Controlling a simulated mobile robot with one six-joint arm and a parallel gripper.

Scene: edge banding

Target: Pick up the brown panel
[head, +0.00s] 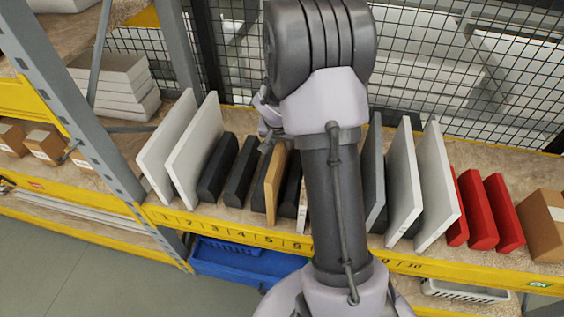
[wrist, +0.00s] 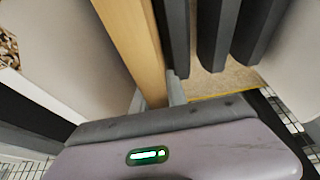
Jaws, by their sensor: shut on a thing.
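The brown panel (head: 275,186) is a thin, light-brown upright board in the shelf row, between dark blocks and partly behind my arm. In the wrist view the brown panel (wrist: 134,42) runs down between the fingers of my gripper (wrist: 156,98). The grey fingers are shut on it, one on each side. In the head view the gripper is mostly hidden behind my arm, near the panel's top edge. I cannot tell whether the panel's lower edge rests on the shelf.
Dark blocks (head: 241,172) stand close to the panel's left. White panels (head: 196,150) stand farther left; grey and white panels (head: 437,185) and red blocks (head: 478,208) stand right. A wire mesh (head: 465,65) rises behind. A blue bin (head: 240,262) sits below.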

